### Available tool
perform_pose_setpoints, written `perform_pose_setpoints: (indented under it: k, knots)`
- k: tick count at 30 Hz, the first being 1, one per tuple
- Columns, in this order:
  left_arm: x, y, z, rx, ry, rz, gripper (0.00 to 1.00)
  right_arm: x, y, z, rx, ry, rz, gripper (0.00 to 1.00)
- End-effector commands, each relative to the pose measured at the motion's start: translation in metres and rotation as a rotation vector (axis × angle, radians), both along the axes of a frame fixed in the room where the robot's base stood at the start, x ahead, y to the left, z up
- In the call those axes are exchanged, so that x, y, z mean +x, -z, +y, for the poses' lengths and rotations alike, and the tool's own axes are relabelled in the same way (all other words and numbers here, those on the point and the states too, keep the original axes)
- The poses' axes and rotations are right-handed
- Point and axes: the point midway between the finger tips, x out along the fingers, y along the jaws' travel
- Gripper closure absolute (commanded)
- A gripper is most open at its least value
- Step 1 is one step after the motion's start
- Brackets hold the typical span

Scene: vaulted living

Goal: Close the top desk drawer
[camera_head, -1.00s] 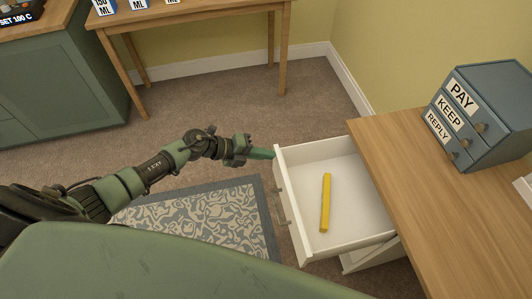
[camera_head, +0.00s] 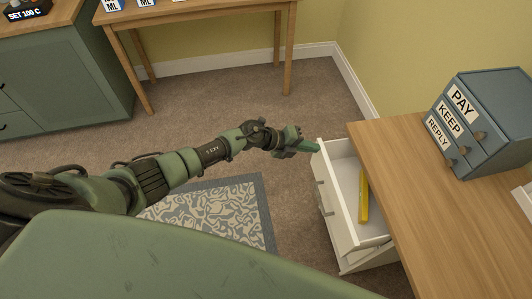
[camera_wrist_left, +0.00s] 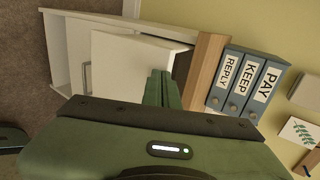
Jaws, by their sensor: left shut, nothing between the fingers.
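The top desk drawer (camera_head: 340,222) is white and partly open, sticking out from under the wooden desk (camera_head: 430,215). A yellow stick-like object (camera_head: 363,198) lies inside it, partly hidden by the desktop. My left gripper (camera_head: 316,146) is shut and empty, with its fingertips at the far end of the drawer front, seemingly against it. In the left wrist view the shut fingers (camera_wrist_left: 162,88) overlap the white drawer (camera_wrist_left: 125,60), and a handle shows to the left. My right gripper is not in view.
A blue-grey organizer (camera_head: 485,125) labelled PAY, KEEP and REPLY stands on the desk. A patterned rug (camera_head: 215,215) lies on the carpet left of the drawer. A wooden table (camera_head: 200,14) and green cabinet (camera_head: 65,75) stand at the back.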

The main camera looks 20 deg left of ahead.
Motion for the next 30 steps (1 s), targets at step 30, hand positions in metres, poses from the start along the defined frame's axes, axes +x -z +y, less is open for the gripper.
perform_pose_setpoints:
  k: [30]
  knots:
    - [0.045, 0.001, -0.066, 0.000, -0.001, 0.000, 1.00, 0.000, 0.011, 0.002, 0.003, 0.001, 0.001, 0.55]
